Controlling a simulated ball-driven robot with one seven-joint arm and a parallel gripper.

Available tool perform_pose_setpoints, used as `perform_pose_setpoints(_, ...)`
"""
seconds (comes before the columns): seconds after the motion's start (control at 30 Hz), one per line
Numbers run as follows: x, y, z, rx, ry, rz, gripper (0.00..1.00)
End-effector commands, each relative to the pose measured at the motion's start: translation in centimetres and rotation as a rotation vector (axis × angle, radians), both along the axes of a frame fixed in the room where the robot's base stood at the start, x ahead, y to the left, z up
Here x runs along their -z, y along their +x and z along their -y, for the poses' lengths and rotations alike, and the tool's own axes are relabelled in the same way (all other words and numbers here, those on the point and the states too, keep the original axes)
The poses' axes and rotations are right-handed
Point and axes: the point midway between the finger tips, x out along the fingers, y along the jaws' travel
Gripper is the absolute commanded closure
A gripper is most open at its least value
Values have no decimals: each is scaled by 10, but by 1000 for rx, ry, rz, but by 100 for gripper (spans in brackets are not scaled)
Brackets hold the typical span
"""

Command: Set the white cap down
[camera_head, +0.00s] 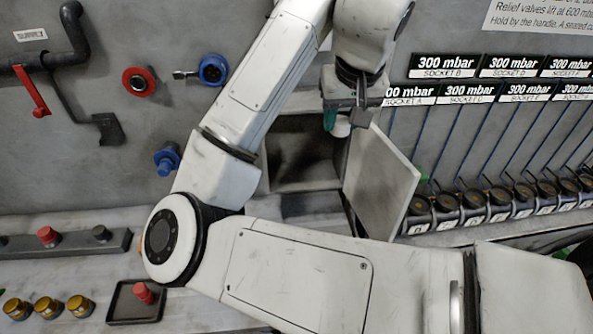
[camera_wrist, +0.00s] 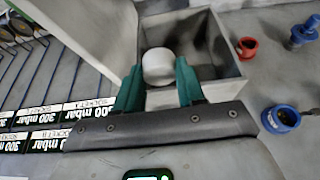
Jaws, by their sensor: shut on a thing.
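The white cap (camera_wrist: 158,66) is held between the two green fingers of my gripper (camera_wrist: 158,84). In the head view, the cap (camera_head: 341,130) shows as a small pale shape beside the green finger of my gripper (camera_head: 335,119). My gripper is at the open front of a grey box-like compartment (camera_head: 296,150) in the wall. In the wrist view, the cap is seen against the compartment's (camera_wrist: 213,40) interior. I cannot tell whether the cap touches any surface there. My arm hides part of the compartment in the head view.
The compartment's door (camera_head: 382,182) stands open to the right. Red (camera_head: 139,82) and blue (camera_head: 213,70) wall fittings are to the left. A row of dark round fittings (camera_head: 472,205) lines the right. A black tray (camera_head: 120,306) holds a red object (camera_head: 143,292) near gold-topped pieces (camera_head: 47,307).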

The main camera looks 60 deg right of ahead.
Motion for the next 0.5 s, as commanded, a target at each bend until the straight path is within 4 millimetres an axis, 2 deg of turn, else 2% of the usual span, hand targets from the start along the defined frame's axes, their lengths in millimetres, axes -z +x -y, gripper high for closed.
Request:
perform_pose_setpoints(0.23,23,-1,0,0,-2,-2,89)
perform_pose_setpoints(0.5,63,-2,0,-2,-3,-5,89)
